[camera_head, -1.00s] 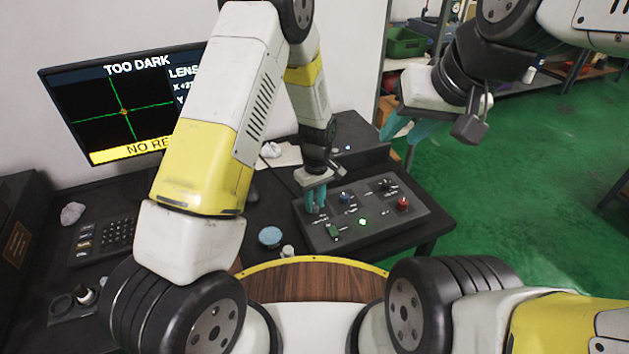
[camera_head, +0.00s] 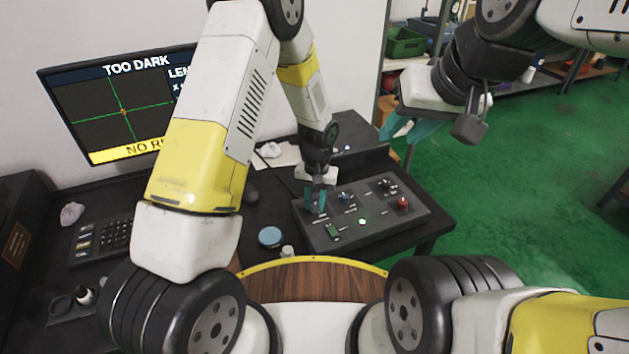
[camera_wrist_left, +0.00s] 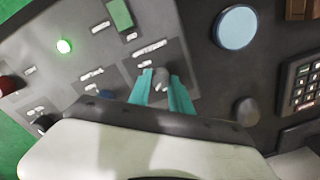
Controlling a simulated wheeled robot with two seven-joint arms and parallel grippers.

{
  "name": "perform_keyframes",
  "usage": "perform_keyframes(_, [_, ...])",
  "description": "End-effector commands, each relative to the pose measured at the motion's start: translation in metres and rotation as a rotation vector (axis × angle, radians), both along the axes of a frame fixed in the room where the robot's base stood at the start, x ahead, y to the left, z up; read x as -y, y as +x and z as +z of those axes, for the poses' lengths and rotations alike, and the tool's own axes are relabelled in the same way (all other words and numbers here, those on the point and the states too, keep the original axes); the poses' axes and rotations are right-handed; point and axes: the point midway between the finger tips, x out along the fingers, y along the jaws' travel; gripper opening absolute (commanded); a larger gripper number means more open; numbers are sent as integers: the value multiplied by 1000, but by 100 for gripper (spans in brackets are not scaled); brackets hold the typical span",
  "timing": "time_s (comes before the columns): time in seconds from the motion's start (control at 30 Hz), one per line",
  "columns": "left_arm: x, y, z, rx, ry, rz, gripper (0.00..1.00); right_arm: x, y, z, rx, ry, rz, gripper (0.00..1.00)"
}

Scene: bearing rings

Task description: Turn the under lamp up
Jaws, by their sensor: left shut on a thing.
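The control box (camera_head: 335,235) lies on the desk and carries several knobs and lights. My left gripper (camera_head: 316,203) points down at the box's left end, its teal fingers shut on a small grey knob (camera_wrist_left: 161,78), which shows between the fingertips in the left wrist view. The knob's label is too small to read. The monitor (camera_head: 122,108) reads "TOO DARK", with a green cross on a dark grey field; my left arm hides its right part. My right gripper (camera_head: 408,128) hangs at upper right, away from the box, its teal fingers apart and empty.
On the box are a blue knob (camera_head: 344,197), a red knob (camera_head: 403,203), a green switch (camera_head: 333,231) and a lit lamp (camera_head: 362,222). A blue disc (camera_head: 270,237) and a keypad (camera_head: 103,238) lie to the left. Green floor is clear at right.

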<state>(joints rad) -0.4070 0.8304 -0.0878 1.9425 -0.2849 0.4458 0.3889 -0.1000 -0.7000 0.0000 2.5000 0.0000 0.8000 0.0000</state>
Motion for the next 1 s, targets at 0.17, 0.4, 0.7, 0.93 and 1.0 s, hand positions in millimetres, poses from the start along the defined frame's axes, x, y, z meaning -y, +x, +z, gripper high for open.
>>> perform_keyframes(0.17, [1, 0, 0, 1, -1, -168, 0, 0, 0, 0, 0, 0, 0, 34])
perform_keyframes(0.4, [1, 0, 0, 0, -1, -394, 0, 0, 0, 0, 0, 0, 0, 34])
perform_keyframes(0.7, [1, -1, 0, 1, -1, -670, 0, 0, 0, 0, 0, 0, 0, 34])
perform_keyframes(0.93, [0, -2, 0, 1, -1, -839, 0, 0, 0, 0, 0, 0, 0, 34])
perform_keyframes(1.0, [1, -2, 0, 0, -1, -878, 0, 0, 0, 0, 0, 0, 0, 34])
